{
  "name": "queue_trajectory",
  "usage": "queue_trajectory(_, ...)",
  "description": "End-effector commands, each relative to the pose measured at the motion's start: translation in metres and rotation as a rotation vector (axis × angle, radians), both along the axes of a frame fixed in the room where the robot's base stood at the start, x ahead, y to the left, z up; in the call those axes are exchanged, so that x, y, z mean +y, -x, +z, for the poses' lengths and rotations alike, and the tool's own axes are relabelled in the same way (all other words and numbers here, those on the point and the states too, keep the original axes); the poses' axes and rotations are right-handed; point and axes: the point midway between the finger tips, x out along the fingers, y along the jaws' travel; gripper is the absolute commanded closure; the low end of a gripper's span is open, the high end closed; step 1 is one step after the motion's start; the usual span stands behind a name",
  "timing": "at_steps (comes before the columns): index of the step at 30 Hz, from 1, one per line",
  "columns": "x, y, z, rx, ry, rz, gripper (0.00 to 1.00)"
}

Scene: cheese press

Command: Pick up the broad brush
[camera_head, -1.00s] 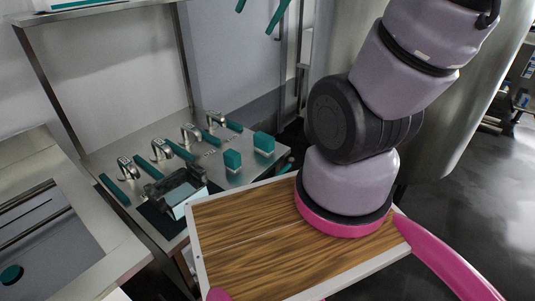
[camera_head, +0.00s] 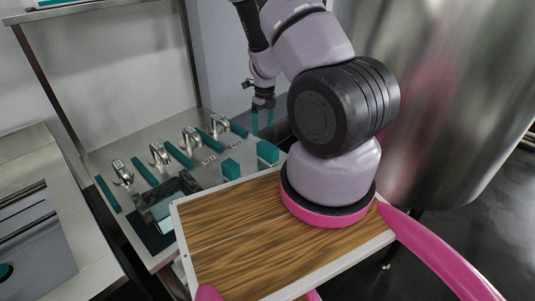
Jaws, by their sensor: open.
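My gripper (camera_head: 263,119) hangs with its two teal fingers pointing down and apart, open and empty. It is near the back right end of the steel table (camera_head: 136,219). Two teal blocks with pale lower edges, one at the left (camera_head: 231,169) and one at the right (camera_head: 267,153), stand on the table, below my gripper in the picture. They look like brushes, but I cannot tell which is the broad brush. Several long teal strips lie farther back beside metal loop-shaped pieces (camera_head: 159,153).
A black and clear box-like device (camera_head: 163,198) sits at the table's front. A wooden-topped board (camera_head: 230,250) under my arm covers the near edge. A large steel vat (camera_head: 440,110) stands at the right, a steel counter (camera_head: 85,250) at the left. A shelf post (camera_head: 50,95) rises behind.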

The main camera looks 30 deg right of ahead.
Motion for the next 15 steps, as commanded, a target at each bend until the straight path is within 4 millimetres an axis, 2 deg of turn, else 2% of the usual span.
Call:
queue_trajectory(1, -0.005, 0.003, -0.01, 0.015, 0.016, -0.03, 0.1)
queue_trajectory(5, -0.013, 0.007, -0.026, 0.029, 0.035, -0.079, 0.1)
queue_trajectory(15, -0.014, 0.008, -0.074, 0.031, 0.036, -0.085, 0.1)
